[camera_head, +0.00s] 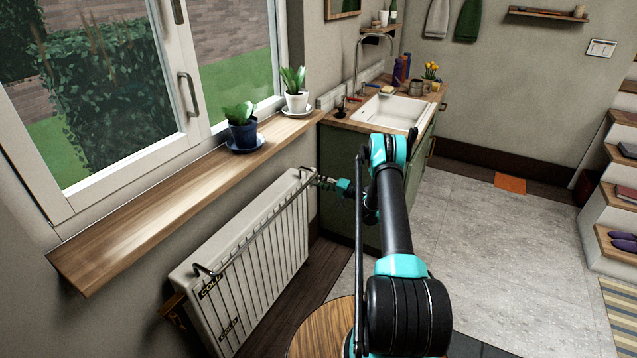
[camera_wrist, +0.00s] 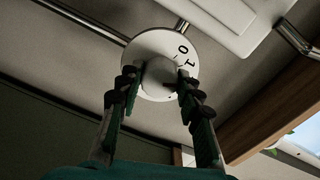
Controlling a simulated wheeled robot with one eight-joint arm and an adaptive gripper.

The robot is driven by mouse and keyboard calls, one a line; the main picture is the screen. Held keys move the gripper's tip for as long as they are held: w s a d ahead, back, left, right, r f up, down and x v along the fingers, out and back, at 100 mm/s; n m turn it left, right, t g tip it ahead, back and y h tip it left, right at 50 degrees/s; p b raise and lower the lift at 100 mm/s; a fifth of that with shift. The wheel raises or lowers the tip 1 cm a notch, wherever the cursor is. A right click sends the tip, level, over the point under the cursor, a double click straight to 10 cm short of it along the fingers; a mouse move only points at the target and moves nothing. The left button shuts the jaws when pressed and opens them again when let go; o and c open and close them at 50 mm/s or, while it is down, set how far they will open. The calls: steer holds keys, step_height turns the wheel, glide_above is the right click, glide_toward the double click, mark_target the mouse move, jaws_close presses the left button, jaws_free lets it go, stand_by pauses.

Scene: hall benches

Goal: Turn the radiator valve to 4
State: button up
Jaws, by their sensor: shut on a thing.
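The radiator valve shows in the wrist view as a white round dial (camera_wrist: 186,67) with a grey knob (camera_wrist: 158,76) at its middle. The marks 0 and 1 show at the dial's upper right; other marks are hidden or too small to read. My gripper (camera_wrist: 155,90) is shut on the knob, one finger on each side. In the head view my gripper (camera_head: 328,183) reaches left to the far upper end of the white radiator (camera_head: 255,255). The valve itself is too small to make out there.
A wooden windowsill (camera_head: 130,225) with two potted plants (camera_head: 241,132) juts out above the radiator. A green cabinet (camera_head: 345,190) with a sink (camera_head: 390,112) stands just behind my gripper. Pipes run beside the valve.

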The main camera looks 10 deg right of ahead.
steer(key=m, duration=1.3)
steer(key=shift+d+m+g, duration=0.15)
steer(key=shift+m+g, duration=0.15)
steer(key=shift+g, duration=0.1)
stand_by(0.4)
steer(key=o, duration=1.2)
steer(key=shift+c, duration=0.2)
steer(key=v, duration=1.1)
steer(key=shift+s+d+f, duration=0.15)
steer(key=shift+s+d, duration=0.1)
steer(key=shift+d, duration=0.1)
